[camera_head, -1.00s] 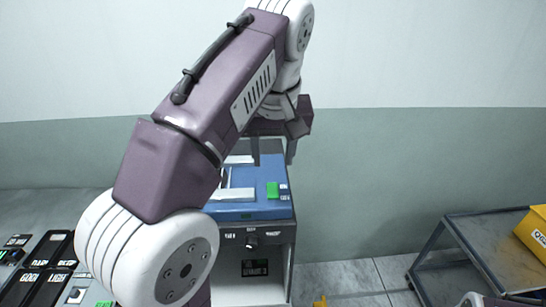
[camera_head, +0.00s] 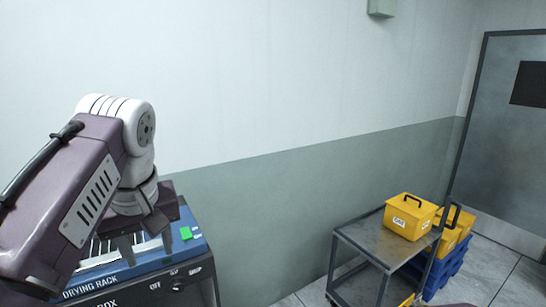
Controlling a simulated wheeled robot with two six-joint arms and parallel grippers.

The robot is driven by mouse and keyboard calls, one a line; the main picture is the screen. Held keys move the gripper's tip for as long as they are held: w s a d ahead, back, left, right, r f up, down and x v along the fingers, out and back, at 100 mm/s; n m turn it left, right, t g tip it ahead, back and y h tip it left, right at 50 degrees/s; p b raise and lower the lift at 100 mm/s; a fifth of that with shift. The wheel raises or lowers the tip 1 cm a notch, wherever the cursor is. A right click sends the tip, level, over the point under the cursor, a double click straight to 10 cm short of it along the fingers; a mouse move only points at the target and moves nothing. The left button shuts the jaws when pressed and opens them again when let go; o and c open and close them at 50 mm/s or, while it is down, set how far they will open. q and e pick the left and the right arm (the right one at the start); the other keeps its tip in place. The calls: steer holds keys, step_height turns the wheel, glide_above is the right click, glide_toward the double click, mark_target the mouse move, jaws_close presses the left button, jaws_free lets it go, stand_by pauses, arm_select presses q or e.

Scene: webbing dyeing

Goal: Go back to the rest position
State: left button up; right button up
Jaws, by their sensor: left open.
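My left arm comes in from the left, and its gripper (camera_head: 138,244) hangs over the blue drying rack (camera_head: 120,262). The two dark fingers point down and stand apart, with nothing seen between them. White strips lie on the rack behind and beside the fingers. Whether the fingertips touch the rack, I cannot tell.
A grey metal cart (camera_head: 385,246) stands at the right with a yellow labelled box (camera_head: 409,216) on it. Blue crates (camera_head: 450,262) and another yellow box (camera_head: 457,232) stand behind it. A grey door (camera_head: 508,140) is at far right. Floor shows between rack and cart.

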arm_select(q)
steer(key=s+d+f+m, duration=0.1)
steer(key=f+m, duration=0.1)
steer(key=f, duration=1)
steer(key=s+d+f+m+g+h+b, duration=0.1)
steer(key=s+f+m, duration=0.1)
steer(key=f, duration=1.1)
steer(key=s+d+f+m+g+h, duration=0.1)
steer(key=s+f+m, duration=0.1)
steer(key=f, duration=1)
steer(key=shift+d+f+b, duration=0.25)
steer(key=shift+d+b, duration=0.1)
steer(key=shift+d, duration=0.05)
arm_select(e)
steer(key=f, duration=0.1)
steer(key=w+f, duration=0.1)
steer(key=shift+f, duration=0.3)
steer(key=shift+w, duration=0.1)
